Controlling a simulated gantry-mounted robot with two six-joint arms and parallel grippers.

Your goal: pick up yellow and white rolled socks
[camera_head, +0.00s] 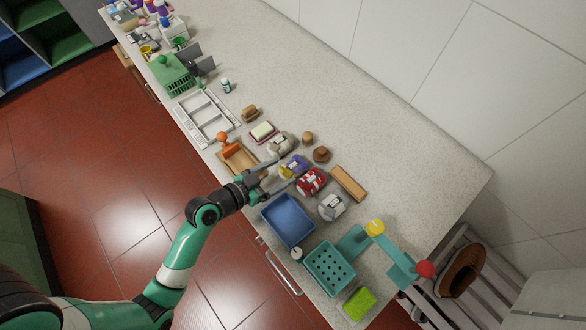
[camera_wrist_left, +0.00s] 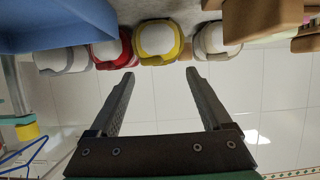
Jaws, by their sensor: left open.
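The yellow and white rolled socks (camera_head: 293,166) lie on the counter (camera_head: 330,120) in a row with other rolled socks. In the head view they show some purple; in the left wrist view the yellow and white roll (camera_wrist_left: 158,42) is just past the fingertips, between their lines. My left gripper (camera_head: 286,170) is open and empty, with its two fingers pointing at this roll from the front side of the counter. It also shows open in the left wrist view (camera_wrist_left: 160,73). I cannot tell whether the fingertips touch the socks. My right gripper is not in view.
Red and white socks (camera_head: 311,181) and grey-white socks (camera_head: 332,207) lie on one side, beige socks (camera_head: 280,145) on the other. A blue tray (camera_head: 287,220) and a wooden tray (camera_head: 238,163) flank the gripper. A teal basket (camera_head: 329,268) stands nearer the counter's end.

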